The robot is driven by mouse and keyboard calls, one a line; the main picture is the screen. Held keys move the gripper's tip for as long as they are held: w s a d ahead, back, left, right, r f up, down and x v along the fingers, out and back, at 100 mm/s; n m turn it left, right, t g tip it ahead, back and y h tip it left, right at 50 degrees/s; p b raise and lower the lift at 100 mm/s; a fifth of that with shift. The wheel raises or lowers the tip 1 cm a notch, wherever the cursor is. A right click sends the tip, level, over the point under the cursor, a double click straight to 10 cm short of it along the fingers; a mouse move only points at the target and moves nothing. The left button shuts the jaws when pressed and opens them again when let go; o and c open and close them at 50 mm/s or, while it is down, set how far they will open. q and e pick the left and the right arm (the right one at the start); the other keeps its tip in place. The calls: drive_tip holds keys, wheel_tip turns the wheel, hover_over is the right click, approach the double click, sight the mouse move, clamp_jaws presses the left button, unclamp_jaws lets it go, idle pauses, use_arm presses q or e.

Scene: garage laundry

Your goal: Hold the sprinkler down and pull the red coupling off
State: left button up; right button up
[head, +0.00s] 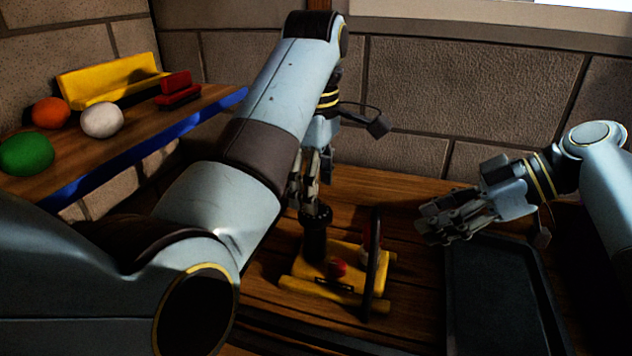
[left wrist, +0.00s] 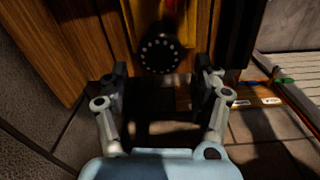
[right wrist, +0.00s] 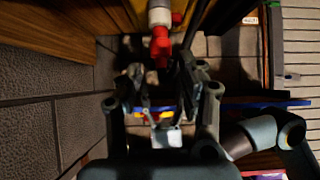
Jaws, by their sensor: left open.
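The post's round dotted top (left wrist: 160,53) shows in the left wrist view. My left gripper (head: 311,195) is open, fingers down, just above the post; contact cannot be told. The red coupling (right wrist: 160,48) sits on a white cylinder in the right wrist view; in the head view it is mostly hidden by a thin black upright part. My right gripper (head: 434,226) is open and empty, right of the sprinkler, pointing at it.
A dark tray (head: 500,300) lies on the worktop at the right, below my right gripper. A stone-block wall (head: 460,85) is behind.

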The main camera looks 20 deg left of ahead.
sight(317, 233)
use_arm(q)
drive_tip(key=shift+d+f, duration=0.15)
drive_tip(key=shift+f, duration=0.05)
wheel_tip(317, 233, down, 10)
drive_tip(key=shift+f, duration=0.1)
drive_tip(key=shift+c, duration=0.5)
